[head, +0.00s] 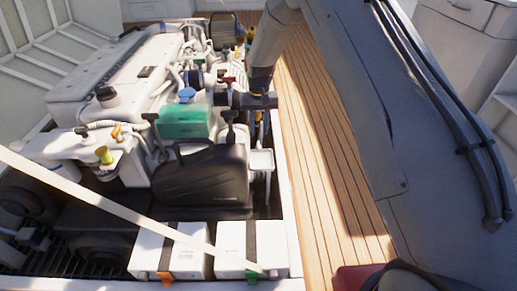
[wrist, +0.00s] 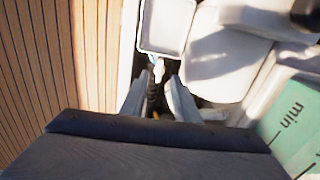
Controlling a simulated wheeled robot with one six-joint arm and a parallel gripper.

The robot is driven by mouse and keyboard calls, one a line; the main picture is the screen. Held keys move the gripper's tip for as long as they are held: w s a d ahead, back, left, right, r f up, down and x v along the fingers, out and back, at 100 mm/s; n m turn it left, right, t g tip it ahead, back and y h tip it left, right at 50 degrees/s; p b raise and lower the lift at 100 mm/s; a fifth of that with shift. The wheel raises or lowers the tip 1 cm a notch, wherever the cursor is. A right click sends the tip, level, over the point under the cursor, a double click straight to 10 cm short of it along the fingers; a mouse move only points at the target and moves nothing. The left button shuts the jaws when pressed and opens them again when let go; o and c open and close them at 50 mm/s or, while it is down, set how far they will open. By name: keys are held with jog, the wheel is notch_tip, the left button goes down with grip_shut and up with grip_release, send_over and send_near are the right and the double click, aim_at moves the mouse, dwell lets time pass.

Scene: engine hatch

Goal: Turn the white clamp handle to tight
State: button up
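My gripper (wrist: 156,80) points down beside the engine, its two grey fingers apart with a gap between the tips. It also shows in the head view (head: 260,122), small and partly lost among the engine parts. A small white piece, apparently the clamp handle (wrist: 158,68), shows at the gap between the fingertips in the wrist view. I see no clear contact on either side of it. A dark ribbed hose-like part (wrist: 154,97) lies between the fingers, lower in that view. I cannot make out the handle in the head view, nor read any tight mark.
A white box-like tray (wrist: 166,24) is just beyond the fingertips. A green translucent tank (wrist: 292,122) marked "min" stands to the right. A black canister (head: 205,178) and white batteries (head: 172,252) fill the near hatch.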

aim_at(259, 146)
notch_tip(259, 146, down, 8)
jog(key=shift+b, duration=1.25)
grip_shut()
